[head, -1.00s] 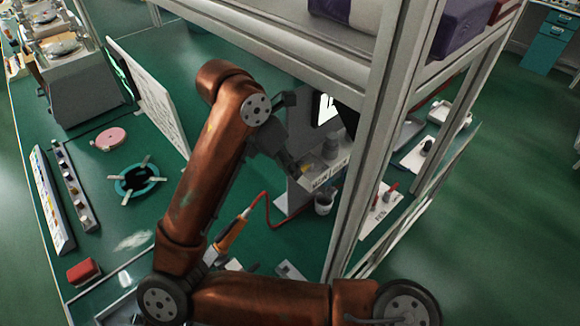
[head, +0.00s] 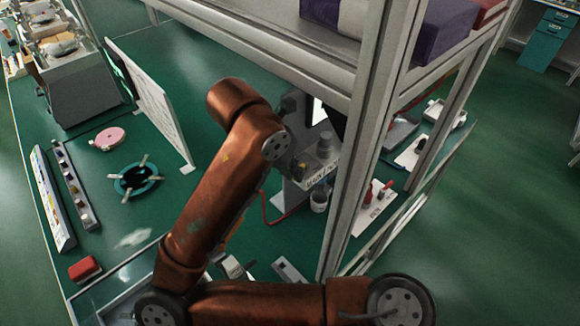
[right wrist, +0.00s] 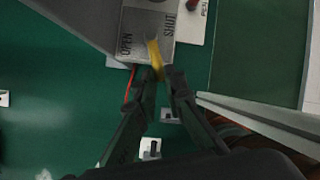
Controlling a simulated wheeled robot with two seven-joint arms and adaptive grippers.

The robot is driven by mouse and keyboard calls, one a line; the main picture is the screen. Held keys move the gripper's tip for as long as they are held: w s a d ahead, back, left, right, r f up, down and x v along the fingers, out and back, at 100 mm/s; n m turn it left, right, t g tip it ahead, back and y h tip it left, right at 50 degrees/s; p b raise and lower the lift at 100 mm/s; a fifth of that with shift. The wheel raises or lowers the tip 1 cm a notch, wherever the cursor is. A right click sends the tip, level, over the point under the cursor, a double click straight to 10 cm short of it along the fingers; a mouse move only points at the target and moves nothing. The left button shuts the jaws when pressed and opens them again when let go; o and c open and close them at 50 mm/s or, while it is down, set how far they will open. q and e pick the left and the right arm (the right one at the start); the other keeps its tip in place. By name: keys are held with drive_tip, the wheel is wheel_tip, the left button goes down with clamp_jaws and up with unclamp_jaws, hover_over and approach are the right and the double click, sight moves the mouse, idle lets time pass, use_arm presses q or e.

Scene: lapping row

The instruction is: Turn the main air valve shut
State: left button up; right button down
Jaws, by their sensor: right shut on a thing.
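The main air valve is a grey block (head: 322,177) with a lettered front plate, standing on the green bench beside the frame post. In the right wrist view the valve block (right wrist: 148,22) carries the words OPEN at left and SHUT at right. Its yellow lever (right wrist: 155,56) points down the picture, between the two words. My right gripper (right wrist: 161,74) is shut on the lever's outer end. In the head view the right gripper (head: 296,164) is small and dark at the valve, partly hidden by my copper arm. My left gripper is not in view.
A grey frame post (head: 365,150) and overhead shelf stand close to the right of the valve. A white panel (head: 160,105) stands to the left.

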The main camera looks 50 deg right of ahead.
drive_tip(key=n, duration=0.1)
drive_tip(key=s+n+t, duration=0.1)
drive_tip(key=shift+s+d+n, duration=0.15)
drive_tip(key=shift+d+n, duration=0.1)
drive_tip(key=shift+n, duration=0.05)
drive_tip(key=shift+s+d+f+n+t, duration=0.1)
drive_tip(key=shift+s+n+t, duration=0.1)
drive_tip(key=shift+n+t, duration=0.15)
drive_tip(key=shift+s+d+n+b, duration=0.1)
drive_tip(key=shift+s+n+b, duration=0.05)
drive_tip(key=shift+n+b, duration=0.4)
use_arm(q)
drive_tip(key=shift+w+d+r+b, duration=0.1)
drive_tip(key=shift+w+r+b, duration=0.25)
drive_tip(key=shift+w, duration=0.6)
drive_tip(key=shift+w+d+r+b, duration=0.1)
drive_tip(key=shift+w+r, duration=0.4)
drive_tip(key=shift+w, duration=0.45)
use_arm(e)
drive_tip(key=shift+s+t, duration=0.2)
drive_tip(key=shift+t, duration=0.05)
drive_tip(key=c, duration=2)
unclamp_jaws()
drive_tip(key=shift+d, duration=0.1)
